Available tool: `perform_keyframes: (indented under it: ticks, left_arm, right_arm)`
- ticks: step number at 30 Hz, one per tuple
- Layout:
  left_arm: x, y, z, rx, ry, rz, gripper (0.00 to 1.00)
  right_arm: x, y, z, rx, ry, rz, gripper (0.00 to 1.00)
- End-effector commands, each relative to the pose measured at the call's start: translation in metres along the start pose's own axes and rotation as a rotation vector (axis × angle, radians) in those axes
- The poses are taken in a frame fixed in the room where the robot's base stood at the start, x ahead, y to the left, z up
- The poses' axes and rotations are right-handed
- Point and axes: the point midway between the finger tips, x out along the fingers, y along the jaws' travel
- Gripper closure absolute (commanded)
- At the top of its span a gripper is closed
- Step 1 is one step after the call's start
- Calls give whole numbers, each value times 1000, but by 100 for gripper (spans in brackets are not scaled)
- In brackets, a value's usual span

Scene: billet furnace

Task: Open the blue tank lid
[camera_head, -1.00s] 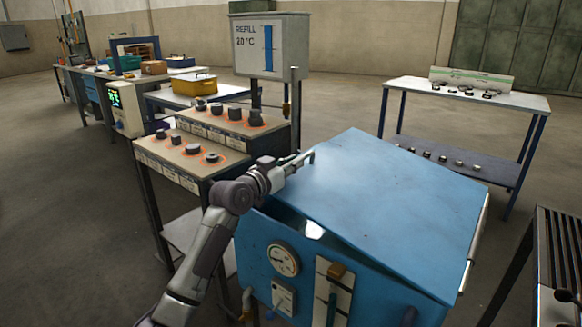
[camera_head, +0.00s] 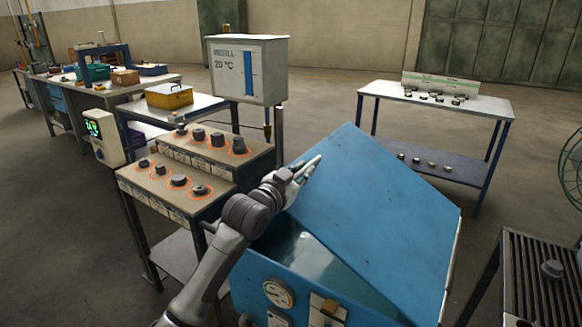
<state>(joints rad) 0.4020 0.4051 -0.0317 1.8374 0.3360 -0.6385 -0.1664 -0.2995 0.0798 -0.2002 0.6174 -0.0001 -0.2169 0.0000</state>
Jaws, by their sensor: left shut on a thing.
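The blue tank lid (camera_head: 385,205) is raised and tilted, with its near edge lifted clear of the tank (camera_head: 262,285). Liquid (camera_head: 305,255) shows through the gap below it. My left gripper (camera_head: 308,168) is at the lid's upper left edge and is shut on the lid there. My right gripper is not in view.
A stepped stand with several dark knobs (camera_head: 178,180) is close left of my left arm. A white-topped table (camera_head: 440,102) is at the back right, and a slatted dark rack (camera_head: 530,285) is at the lower right. Floor between is clear.

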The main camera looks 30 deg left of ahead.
Motion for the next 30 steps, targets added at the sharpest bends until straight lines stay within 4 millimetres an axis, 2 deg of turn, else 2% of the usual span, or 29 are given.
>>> perform_keyframes:
  ticks: [1,8,14,18,24,30]
  left_arm:
    - [0,3,-17,15,6,4,100]
    - [0,19,-64,116,6,6,100]
    - [0,48,-120,246,7,8,100]
    - [0,76,-160,353,7,8,100]
    - [2,126,-212,514,6,7,100]
    - [3,174,-246,653,2,6,100]
  right_arm:
    - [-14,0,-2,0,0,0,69]
    - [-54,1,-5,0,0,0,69]
    - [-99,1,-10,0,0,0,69]
    - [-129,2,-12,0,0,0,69]
    - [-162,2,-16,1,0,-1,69]
    - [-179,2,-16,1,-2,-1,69]
